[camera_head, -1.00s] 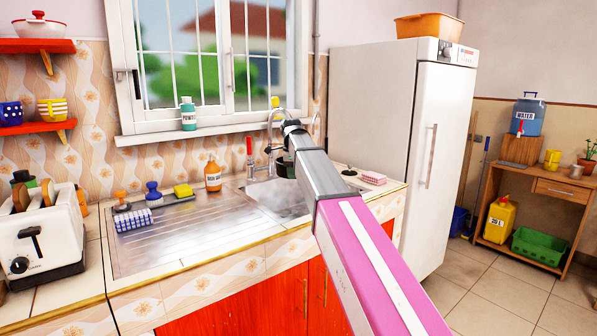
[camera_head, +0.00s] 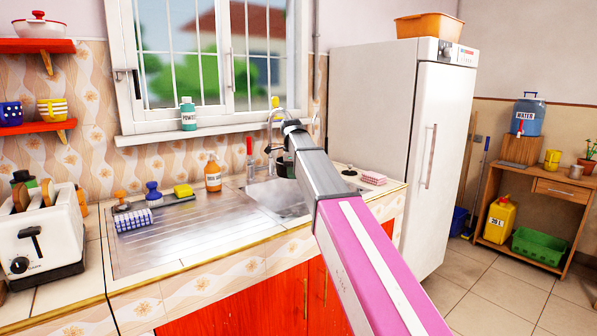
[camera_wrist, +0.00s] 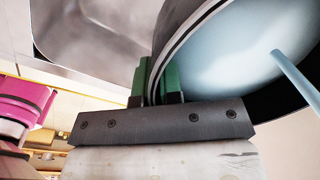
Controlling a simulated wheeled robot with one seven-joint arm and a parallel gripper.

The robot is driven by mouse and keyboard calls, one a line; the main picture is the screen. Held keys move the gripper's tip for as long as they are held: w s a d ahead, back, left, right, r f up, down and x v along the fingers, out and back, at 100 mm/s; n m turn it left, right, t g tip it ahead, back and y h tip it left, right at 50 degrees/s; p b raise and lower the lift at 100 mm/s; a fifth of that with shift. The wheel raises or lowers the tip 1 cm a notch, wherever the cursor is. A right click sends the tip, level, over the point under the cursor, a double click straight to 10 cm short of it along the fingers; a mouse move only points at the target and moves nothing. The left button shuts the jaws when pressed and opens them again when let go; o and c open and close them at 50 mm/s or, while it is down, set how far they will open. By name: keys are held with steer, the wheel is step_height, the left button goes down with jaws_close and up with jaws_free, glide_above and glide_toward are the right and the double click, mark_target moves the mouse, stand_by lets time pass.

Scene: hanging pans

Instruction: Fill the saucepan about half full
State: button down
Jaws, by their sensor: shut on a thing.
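The saucepan shows in the wrist view with a dark outer wall (camera_wrist: 185,32) and a thin light line along its rim. Inside is a smooth pale blue surface (camera_wrist: 225,62), which looks like water; I cannot judge its depth. A pale blue strip (camera_wrist: 294,76), like a water stream, meets this surface at the right. My gripper (camera_wrist: 157,82) is shut on the saucepan's rim, one green finger on each side of the wall. In the head view the saucepan (camera_head: 284,168) is a small dark shape over the sink, mostly hidden by my arm, below the curved tap (camera_head: 276,114).
The sink basin (camera_head: 276,196) lies under the pan, with the ribbed drainboard (camera_head: 190,232) to its left. An orange bottle (camera_head: 213,176), a yellow sponge (camera_head: 183,190) and a blue-checked cloth (camera_head: 133,220) stand or lie around it. A white fridge (camera_head: 375,120) stands to the right.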

stand_by(0.6)
steer(key=s+a+r, duration=0.1)
steer(key=s+r, duration=0.1)
steer(key=s, duration=0.7)
steer(key=s+a+r, duration=0.1)
steer(key=s+r, duration=0.2)
steer(key=s, duration=0.5)
steer(key=shift+s, duration=0.4)
stand_by(1.1)
steer(key=shift+s, duration=0.1)
stand_by(0.4)
